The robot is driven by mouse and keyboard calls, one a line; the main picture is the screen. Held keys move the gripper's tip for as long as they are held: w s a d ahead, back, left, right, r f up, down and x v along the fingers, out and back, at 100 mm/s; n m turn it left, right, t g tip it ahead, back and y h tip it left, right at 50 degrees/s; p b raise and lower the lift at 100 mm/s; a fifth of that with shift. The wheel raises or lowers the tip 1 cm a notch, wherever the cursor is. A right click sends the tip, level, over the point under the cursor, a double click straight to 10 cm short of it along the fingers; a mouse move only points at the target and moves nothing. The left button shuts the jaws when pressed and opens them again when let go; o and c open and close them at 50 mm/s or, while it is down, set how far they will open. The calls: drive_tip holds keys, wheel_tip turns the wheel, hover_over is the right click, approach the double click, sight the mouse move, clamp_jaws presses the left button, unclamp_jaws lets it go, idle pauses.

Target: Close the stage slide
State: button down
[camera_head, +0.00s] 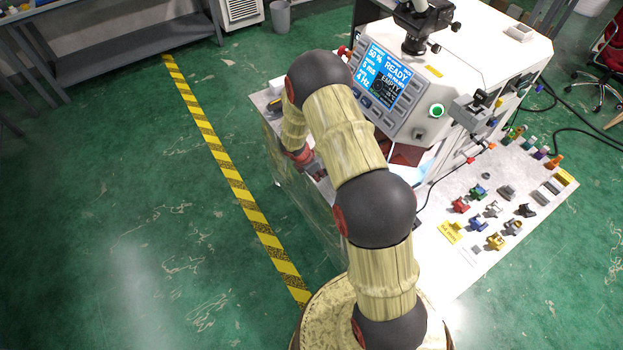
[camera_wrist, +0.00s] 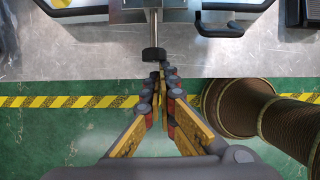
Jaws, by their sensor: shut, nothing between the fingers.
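In the wrist view my gripper (camera_wrist: 163,74) is shut and empty, its yellow and red fingers meeting at the tips. Just beyond the fingertips is a black knob (camera_wrist: 154,54) on the end of a thin metal rod (camera_wrist: 153,25). The rod runs to a grey metal assembly at the top edge, which looks like the stage slide. The tips appear very close to the knob; I cannot tell if they touch. In the head view my arm covers much of the machine's (camera_head: 380,85) front, and the slide cannot be made out there.
The machine screen (camera_head: 382,76) reads READY and EMPTY. The bench (camera_head: 455,275) carries several small coloured fixtures at the right. Green floor with a yellow-black stripe (camera_head: 227,165) lies open to the left.

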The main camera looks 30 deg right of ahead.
drive_tip(key=d, duration=0.6)
drive_tip(key=d+p, duration=0.1)
drive_tip(key=d, duration=0.5)
drive_tip(key=shift+w+d, duration=0.2)
drive_tip(key=shift+d, duration=0.1)
drive_tip(key=shift+r, duration=0.1)
drive_tip(key=shift+w+a, duration=0.1)
drive_tip(key=shift+a, duration=0.2)
drive_tip(key=a, duration=0.2)
drive_tip(key=shift+a+b, duration=0.3)
drive_tip(key=shift+a, duration=0.05)
drive_tip(key=v, duration=1)
drive_tip(key=shift+a, duration=0.45)
